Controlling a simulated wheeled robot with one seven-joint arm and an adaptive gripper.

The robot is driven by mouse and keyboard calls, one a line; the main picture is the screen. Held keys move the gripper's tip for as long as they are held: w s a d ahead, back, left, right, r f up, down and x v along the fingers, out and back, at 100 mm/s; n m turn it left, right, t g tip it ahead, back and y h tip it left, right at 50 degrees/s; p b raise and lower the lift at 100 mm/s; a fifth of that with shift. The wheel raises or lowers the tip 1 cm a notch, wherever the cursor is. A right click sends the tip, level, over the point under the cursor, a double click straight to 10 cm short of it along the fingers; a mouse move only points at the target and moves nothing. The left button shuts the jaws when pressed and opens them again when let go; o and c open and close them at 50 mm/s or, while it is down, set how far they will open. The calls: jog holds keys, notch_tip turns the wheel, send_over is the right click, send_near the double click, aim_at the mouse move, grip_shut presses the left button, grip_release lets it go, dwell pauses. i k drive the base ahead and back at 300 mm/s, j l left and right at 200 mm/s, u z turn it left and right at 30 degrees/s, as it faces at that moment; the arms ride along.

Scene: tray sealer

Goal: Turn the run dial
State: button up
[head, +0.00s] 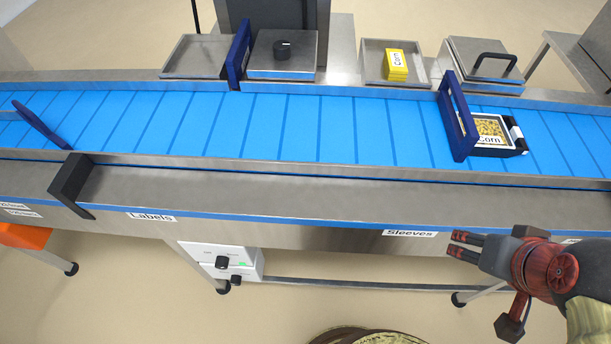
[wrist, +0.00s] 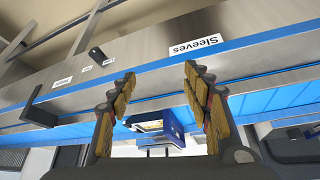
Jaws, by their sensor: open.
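A white control box (head: 235,262) hangs under the conveyor, left of centre in the head view. It carries a black dial (head: 222,262), a second small black knob (head: 236,280) and a small green light; its lettering is too small to read surely. Another black knob (head: 283,48) sits on a steel lid behind the belt. My gripper (head: 459,245) is open and empty at the right, below the Sleeves label and well apart from the control box. Its spread fingers show in the wrist view (wrist: 160,72), with nothing between them.
The blue conveyor belt (head: 335,125) runs across, with blue guides and a corn tray (head: 490,133) at its right. A black bracket (head: 72,185) juts from the front rail. A metal bar and legs run below. Floor space between gripper and control box looks clear.

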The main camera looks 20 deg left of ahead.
aim_at(221, 262)
jog(key=u, duration=1.85)
